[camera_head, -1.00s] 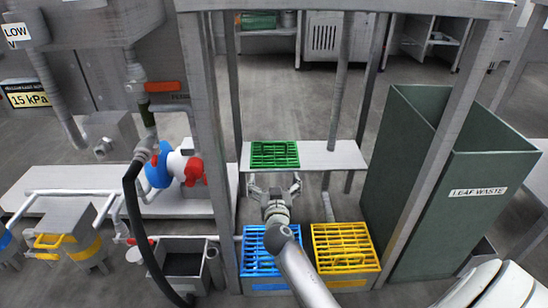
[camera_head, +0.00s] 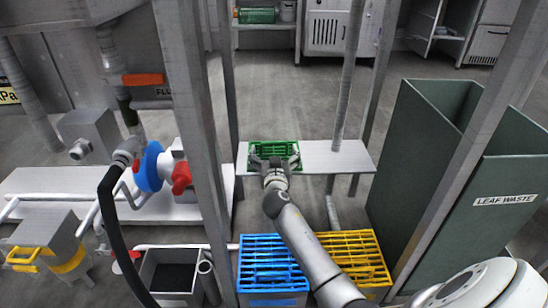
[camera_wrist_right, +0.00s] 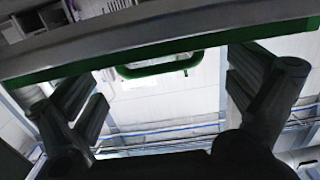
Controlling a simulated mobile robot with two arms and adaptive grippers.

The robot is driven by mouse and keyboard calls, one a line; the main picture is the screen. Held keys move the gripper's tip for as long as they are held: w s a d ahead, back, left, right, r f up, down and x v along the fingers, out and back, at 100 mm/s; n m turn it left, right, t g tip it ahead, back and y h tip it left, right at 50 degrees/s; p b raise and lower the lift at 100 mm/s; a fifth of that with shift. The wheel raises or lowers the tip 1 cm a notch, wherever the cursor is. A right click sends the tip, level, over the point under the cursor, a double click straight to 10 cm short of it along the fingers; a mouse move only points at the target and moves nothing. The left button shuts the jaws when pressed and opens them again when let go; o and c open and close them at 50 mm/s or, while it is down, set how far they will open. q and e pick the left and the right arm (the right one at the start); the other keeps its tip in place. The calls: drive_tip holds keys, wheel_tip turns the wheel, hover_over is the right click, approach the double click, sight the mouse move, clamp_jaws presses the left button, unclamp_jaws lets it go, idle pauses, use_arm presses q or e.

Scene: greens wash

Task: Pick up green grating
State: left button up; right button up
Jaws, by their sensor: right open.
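The green grating (camera_head: 272,148) lies on the light grey shelf (camera_head: 335,157) between the metal posts. My right gripper (camera_head: 274,160) is open at the grating's near edge, with its fingers spread wide over or beside it. In the right wrist view the open fingers (camera_wrist_right: 165,85) stand to either side of a green handle-like loop (camera_wrist_right: 160,68), below a grey and green edge. I cannot tell whether the fingers touch the grating. The left gripper does not show.
A blue grating (camera_head: 270,262) and a yellow grating (camera_head: 355,257) sit on bins below my right arm. A metal post (camera_head: 193,130) stands left of the shelf. A green leaf waste bin (camera_head: 440,190) stands right. The shelf's right part is bare.

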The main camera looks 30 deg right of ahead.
sight(274, 147)
drive_tip(key=b+x, duration=0.1)
drive_tip(key=x, duration=0.2)
drive_tip(key=shift+w+d+f+b, duration=0.15)
drive_tip(key=shift+d+b, duration=0.05)
drive_tip(key=shift+b, duration=0.15)
drive_tip(key=shift+w+d, duration=0.15)
drive_tip(key=shift+w, duration=0.05)
drive_tip(key=c, duration=1.1)
drive_tip(key=shift+o, duration=0.2)
drive_tip(key=shift+r, duration=0.2)
